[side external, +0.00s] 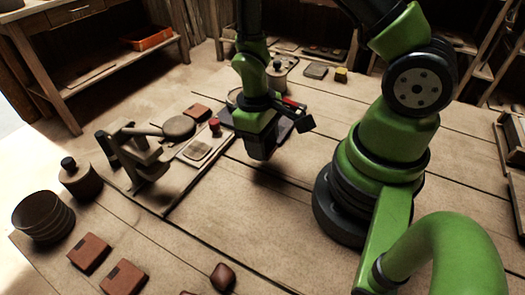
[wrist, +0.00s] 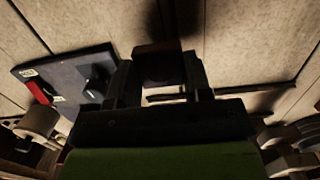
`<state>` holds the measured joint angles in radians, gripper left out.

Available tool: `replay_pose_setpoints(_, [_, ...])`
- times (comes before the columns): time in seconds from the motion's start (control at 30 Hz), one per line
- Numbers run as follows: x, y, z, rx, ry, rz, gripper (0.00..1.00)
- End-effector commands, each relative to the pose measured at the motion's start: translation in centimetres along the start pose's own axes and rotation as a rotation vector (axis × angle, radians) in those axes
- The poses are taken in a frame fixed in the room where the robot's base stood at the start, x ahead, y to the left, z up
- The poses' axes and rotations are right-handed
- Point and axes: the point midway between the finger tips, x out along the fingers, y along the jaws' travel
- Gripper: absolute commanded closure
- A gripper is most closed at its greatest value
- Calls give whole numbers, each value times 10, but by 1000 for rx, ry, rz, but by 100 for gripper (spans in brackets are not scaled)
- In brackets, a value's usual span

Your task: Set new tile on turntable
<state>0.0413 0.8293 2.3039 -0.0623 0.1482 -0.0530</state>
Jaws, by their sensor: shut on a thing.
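My gripper (side external: 262,150) hangs above the middle of the table, pointing down, to the right of the wooden press (side external: 140,158). In the wrist view my gripper (wrist: 158,85) is shut on a dark brown tile (wrist: 156,47), whose edge shows beyond the fingers. In the side view the tile can hardly be told from the dark fingers. A round grey-brown disc (side external: 178,127) stands beside the press; I cannot tell whether it is the turntable. A pale tile-like plate (side external: 197,150) lies on the board just in front of it.
Reddish-brown tiles (side external: 88,253) lie at the front left, and another tile (side external: 200,112) lies behind the disc. Stacked bowls (side external: 43,217) and a lidded jar (side external: 80,178) stand at left. A dark slab with a knob (wrist: 66,75) is close to my gripper.

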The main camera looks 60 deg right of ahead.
Motion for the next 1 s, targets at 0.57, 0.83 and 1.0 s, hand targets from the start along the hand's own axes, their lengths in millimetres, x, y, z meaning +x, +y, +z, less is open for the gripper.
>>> replay_pose_setpoints(0.57, [-66,14,-18,195,9,-10,81])
replay_pose_setpoints(0.83, [-88,73,-84,841,22,-73,81])
replay_pose_setpoints(1.0, [-104,114,-110,1218,18,-126,81])
